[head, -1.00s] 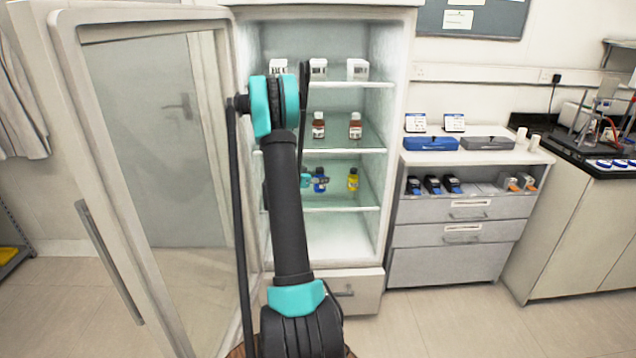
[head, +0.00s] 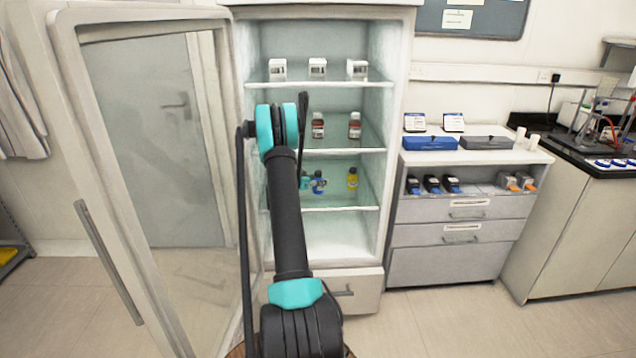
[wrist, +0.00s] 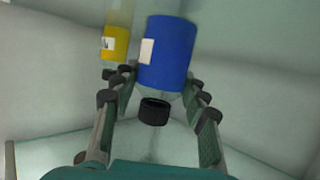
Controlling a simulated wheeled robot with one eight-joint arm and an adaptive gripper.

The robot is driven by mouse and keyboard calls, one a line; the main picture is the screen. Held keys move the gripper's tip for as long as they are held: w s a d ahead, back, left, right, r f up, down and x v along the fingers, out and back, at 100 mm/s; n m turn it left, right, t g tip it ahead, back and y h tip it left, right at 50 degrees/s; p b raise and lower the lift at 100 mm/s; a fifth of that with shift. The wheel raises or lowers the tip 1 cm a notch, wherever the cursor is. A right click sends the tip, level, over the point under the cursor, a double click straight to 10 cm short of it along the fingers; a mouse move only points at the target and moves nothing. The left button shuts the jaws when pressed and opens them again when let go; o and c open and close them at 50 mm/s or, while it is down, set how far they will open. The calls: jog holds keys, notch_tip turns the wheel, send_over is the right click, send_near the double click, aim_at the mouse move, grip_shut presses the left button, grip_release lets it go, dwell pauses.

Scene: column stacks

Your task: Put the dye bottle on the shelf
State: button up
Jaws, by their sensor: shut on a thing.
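The blue dye bottle (head: 319,183), with a blue body and a black cap, is inside the open cabinet at the level of the third shelf (head: 345,209). In the wrist view its blue body (wrist: 167,55) lies between and beyond the fingers, with the cap towards the camera. My gripper (head: 306,181) reaches in from the left and is shut on this bottle; it also shows in the wrist view (wrist: 158,105). My arm partly hides the shelf's left side. I cannot tell whether the bottle's base touches the shelf.
A yellow bottle (head: 352,178) stands to the right on the same shelf. Brown bottles (head: 355,126) stand one shelf above, and white boxes (head: 318,68) on the top shelf. The open glass door (head: 160,180) stands left of my arm. The bottom compartment (head: 340,235) looks empty.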

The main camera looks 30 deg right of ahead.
jog(key=shift+w+d+f, duration=0.1)
jog(key=shift+w+f, duration=0.1)
jog(key=shift+f, duration=0.15)
jog(key=o, duration=1.4)
